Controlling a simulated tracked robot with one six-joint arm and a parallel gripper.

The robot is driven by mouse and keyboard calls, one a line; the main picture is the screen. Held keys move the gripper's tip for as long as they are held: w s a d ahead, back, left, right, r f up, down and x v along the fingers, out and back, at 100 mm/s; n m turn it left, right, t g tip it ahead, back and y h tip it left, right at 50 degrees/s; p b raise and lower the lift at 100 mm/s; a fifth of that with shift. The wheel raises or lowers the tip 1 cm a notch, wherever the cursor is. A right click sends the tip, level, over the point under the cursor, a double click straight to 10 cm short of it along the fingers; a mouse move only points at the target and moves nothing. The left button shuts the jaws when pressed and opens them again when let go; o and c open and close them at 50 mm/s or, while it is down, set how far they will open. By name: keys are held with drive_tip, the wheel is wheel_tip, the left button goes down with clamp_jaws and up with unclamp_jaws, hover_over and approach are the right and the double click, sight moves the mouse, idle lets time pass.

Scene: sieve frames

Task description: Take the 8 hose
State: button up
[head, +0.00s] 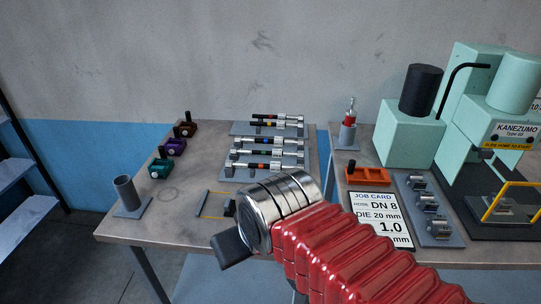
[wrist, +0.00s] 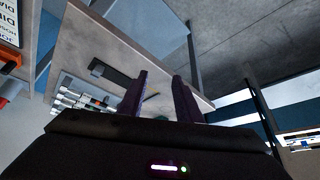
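Several dark hoses with silver end fittings lie on a grey stepped rack (head: 238,128) at the back of the left table. I cannot read which is size 8. The hose fittings (wrist: 75,102) also show at the left of the wrist view. My gripper (wrist: 160,85) is open, its two fingers apart with nothing between them. In the head view it is mostly hidden behind my arm, in front of the rack.
A job card (head: 378,220) reads DN 8, die 20 mm, 1.0 mm. A grey cup (head: 126,192) and a yellow-edged frame (head: 214,205) stand on the left table. Green, purple and brown tools (head: 174,147) line its left side. A green press (head: 488,110) stands at right.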

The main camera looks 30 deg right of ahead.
drive_tip(key=shift+o, duration=0.2)
drive_tip(key=shift+a, duration=0.1)
drive_tip(key=shift+o, duration=1.3)
drive_tip(key=shift+w+r, duration=0.2)
drive_tip(key=w+d+r+m+g, duration=0.1)
drive_tip(key=w+d+r+m, duration=0.35)
drive_tip(key=w, duration=0.45)
drive_tip(key=w+d+r+m+y, duration=0.1)
drive_tip(key=w+d+r+m, duration=0.35)
drive_tip(key=w, duration=0.35)
drive_tip(key=w+d+r+m+g, duration=0.1)
drive_tip(key=w+d+r+m, duration=0.35)
drive_tip(key=w, duration=0.45)
drive_tip(key=w+d+f+m+y, duration=0.1)
drive_tip(key=w+d+f+m, duration=0.2)
drive_tip(key=d, duration=0.4)
drive_tip(key=w+d+f+m, duration=0.1)
drive_tip(key=w+d+m, duration=0.2)
drive_tip(key=w+d, duration=0.25)
drive_tip(key=w+d+f+m+g+y, duration=0.1)
drive_tip(key=d+f+m, duration=0.5)
drive_tip(key=d, duration=0.6)
wheel_tip(320, 180, down, 2)
drive_tip(key=shift+d+f+y, duration=0.2)
drive_tip(key=shift+y, duration=0.1)
